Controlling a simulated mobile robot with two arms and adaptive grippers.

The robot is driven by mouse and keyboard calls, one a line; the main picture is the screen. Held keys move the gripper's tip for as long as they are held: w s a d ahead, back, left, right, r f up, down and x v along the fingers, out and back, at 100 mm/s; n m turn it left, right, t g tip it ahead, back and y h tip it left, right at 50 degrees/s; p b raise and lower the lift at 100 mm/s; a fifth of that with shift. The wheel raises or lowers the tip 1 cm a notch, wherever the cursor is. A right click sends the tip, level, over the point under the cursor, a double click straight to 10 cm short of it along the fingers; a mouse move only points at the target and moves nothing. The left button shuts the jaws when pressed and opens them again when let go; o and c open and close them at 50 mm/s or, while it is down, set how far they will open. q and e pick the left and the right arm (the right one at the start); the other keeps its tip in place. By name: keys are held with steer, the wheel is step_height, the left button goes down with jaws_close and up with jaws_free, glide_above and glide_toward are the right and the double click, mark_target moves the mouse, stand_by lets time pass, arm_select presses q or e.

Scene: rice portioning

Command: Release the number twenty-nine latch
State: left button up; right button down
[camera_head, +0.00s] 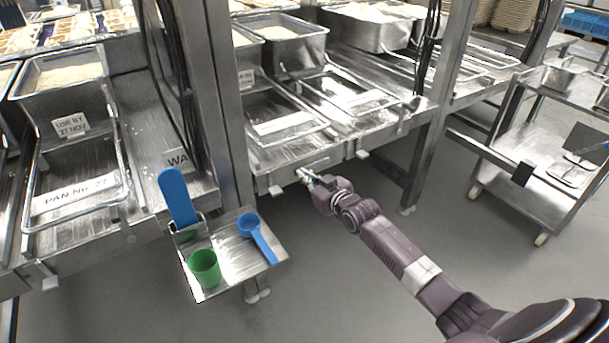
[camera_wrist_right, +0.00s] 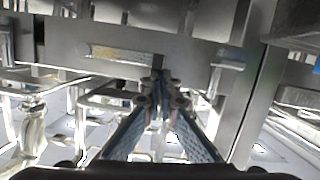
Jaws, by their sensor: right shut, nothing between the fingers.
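My right gripper (camera_head: 304,175) is shut and empty at the front rail (camera_head: 330,158) of the middle steel bench. In the right wrist view its fingertips (camera_wrist_right: 160,82) meet just in front of the rail (camera_wrist_right: 190,50). I cannot tell whether they touch it. Small pale tabs, which look like latches, stick out under this rail, one left of the gripper (camera_head: 275,190) and one right (camera_head: 362,154). One tab also shows right of the fingers in the wrist view (camera_wrist_right: 228,66). No number twenty-nine is readable. My left gripper is not in view.
A left bench carries a pan tray marked "PAN No. 27" (camera_head: 75,194). A steel trolley (camera_head: 520,190) stands right. The floor between is clear.

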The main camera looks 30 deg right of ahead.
steer(key=shift+s+f, duration=0.25)
steer(key=shift+f, duration=0.05)
steer(key=v, duration=1.1)
steer(key=shift+s+r, duration=0.25)
steer(key=shift+r, duration=0.15)
